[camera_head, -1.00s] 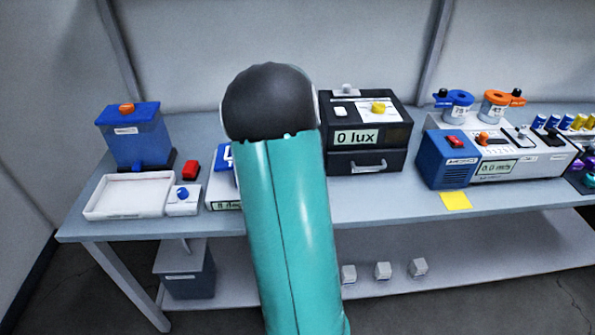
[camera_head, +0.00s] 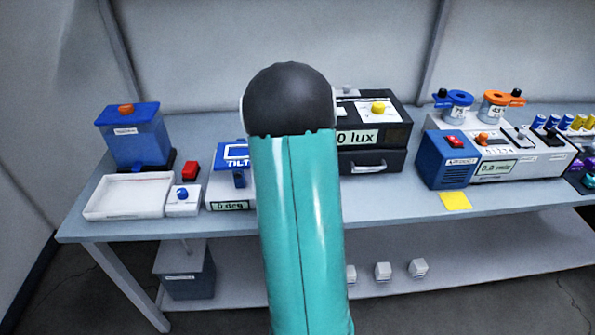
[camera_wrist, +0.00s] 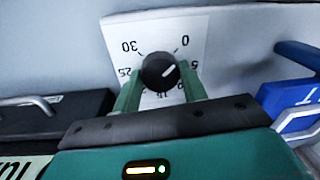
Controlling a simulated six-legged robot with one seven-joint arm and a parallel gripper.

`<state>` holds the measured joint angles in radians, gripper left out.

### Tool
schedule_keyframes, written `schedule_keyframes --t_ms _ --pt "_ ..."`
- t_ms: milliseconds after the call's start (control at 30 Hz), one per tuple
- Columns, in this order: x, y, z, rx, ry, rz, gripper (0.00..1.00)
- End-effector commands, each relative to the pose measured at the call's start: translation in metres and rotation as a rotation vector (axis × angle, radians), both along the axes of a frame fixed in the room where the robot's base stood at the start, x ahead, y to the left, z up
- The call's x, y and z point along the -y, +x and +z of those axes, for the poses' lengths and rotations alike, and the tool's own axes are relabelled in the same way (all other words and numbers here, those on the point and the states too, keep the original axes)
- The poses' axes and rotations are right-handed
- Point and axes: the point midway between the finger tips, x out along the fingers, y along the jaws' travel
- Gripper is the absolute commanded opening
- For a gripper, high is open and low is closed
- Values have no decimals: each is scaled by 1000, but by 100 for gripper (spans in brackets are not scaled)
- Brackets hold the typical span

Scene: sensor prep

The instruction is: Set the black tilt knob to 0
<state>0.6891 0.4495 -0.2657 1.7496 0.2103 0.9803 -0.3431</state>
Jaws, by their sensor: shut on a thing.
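The black tilt knob (camera_wrist: 160,72) sits on a white dial plate (camera_wrist: 118,38) in the wrist view. Its white pointer line aims up and to the right, roughly between the 0 and 5 marks. My gripper (camera_wrist: 160,84) has its two green fingers on either side of the knob, shut on it. In the head view the tilt unit, with a blue TILT frame (camera_head: 236,155) and a small display (camera_head: 231,205), stands left of my arm. The display's first digit is blurred, perhaps 0. The knob and my gripper are hidden there behind my arm.
A black box reading 0 lux (camera_head: 372,160) stands right of my arm. A blue-and-white instrument (camera_head: 443,172) is farther right.

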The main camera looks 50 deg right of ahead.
Motion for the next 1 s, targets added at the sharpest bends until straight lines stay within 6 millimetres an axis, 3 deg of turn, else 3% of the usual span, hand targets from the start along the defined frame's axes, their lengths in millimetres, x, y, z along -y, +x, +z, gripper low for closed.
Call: schedule_keyframes --t_ms 667,700,767,1000 --pt "0 0 0 0 0 69 19" --pt "0 0 0 0 0 69 50" --pt "0 0 0 0 0 68 62" --pt "0 0 0 0 0 68 64"
